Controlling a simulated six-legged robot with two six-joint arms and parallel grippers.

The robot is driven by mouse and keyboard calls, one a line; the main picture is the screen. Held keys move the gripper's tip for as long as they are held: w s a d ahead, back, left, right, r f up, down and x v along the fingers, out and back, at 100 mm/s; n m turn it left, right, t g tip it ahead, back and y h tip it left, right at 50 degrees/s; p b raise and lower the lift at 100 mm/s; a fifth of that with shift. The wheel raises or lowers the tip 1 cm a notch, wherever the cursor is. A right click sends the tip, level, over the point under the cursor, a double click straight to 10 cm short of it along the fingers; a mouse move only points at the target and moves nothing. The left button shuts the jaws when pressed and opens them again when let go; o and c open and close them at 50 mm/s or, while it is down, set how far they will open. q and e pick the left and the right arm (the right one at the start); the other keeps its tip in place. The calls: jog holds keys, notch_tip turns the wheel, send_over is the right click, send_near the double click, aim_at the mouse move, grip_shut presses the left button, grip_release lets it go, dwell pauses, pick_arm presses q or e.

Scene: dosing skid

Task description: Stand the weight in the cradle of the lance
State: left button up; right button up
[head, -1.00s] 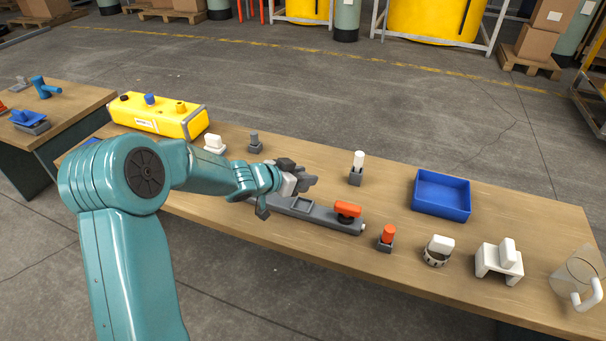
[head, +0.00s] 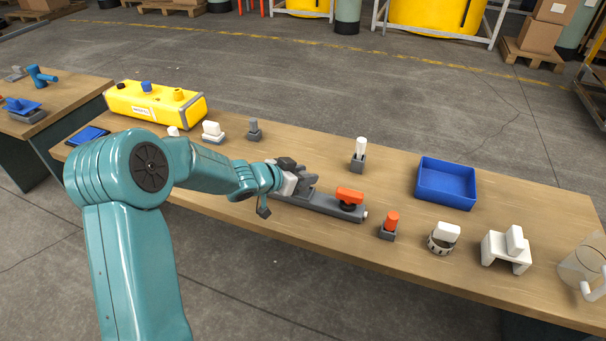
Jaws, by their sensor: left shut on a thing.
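The lance (head: 325,205) is a long grey bar lying on the bench, with an orange handle (head: 349,195) on a dark knob near its right end. My left gripper (head: 307,183) is at the left part of the lance, over where its square recess lies, and covers that recess. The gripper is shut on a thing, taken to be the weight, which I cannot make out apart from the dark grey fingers. I cannot tell whether it touches the lance. My right gripper is not in view.
Behind the lance stand a white cylinder in a grey holder (head: 359,154) and a blue tray (head: 445,184). To the right are an orange-topped piece (head: 391,223), white parts (head: 507,249) and a clear jug (head: 585,265). A yellow case (head: 155,105) stands at the back left.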

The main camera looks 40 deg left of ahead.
pick_arm(q)
jog(key=shift+p, duration=0.7)
dwell(1.0)
jog(key=shift+f, duration=0.25)
jog(key=shift+f+b, duration=0.3)
jog(key=shift+b, duration=0.15)
jog(key=shift+f+b, duration=0.4)
jog(key=shift+f, duration=0.1)
jog(key=o, duration=1.2)
